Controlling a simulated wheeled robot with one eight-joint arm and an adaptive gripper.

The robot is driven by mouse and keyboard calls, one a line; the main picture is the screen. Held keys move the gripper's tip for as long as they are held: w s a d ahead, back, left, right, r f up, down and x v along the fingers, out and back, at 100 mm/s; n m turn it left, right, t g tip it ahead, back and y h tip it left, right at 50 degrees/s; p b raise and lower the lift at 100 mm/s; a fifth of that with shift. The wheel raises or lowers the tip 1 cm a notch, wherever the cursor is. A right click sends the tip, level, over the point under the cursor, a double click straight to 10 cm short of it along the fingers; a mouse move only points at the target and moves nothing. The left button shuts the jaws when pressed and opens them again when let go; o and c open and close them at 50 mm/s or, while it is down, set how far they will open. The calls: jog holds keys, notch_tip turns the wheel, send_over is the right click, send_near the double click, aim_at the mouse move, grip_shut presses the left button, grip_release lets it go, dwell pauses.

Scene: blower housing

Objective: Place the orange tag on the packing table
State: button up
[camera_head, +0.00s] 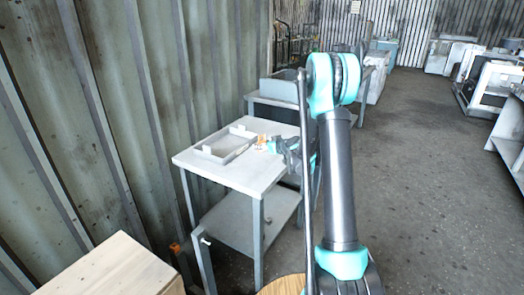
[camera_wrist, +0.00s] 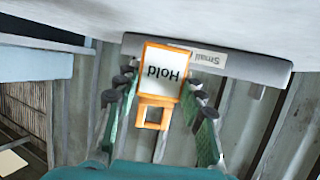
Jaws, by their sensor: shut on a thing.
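The orange tag (camera_wrist: 151,118) has an orange frame, a white face reading "Hold", upside down in the wrist view, and a square loop. My gripper (camera_wrist: 157,98) is shut on it, with one green-padded finger on each side. In the head view the tag (camera_head: 262,140) shows small and orange at the tip of my gripper (camera_head: 268,144), over the right part of the white-topped table (camera_head: 250,178). Whether the tag touches the tabletop I cannot tell. The tabletop also shows at the top of the wrist view (camera_wrist: 215,18).
Another table with a grey bin (camera_head: 279,88) stands behind. A corrugated wall (camera_head: 110,110) runs along the left. A wooden box (camera_head: 110,268) is in front.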

jog(key=shift+f, duration=1.35)
jog(key=o, duration=1.1)
jog(key=shift+f, duration=0.1)
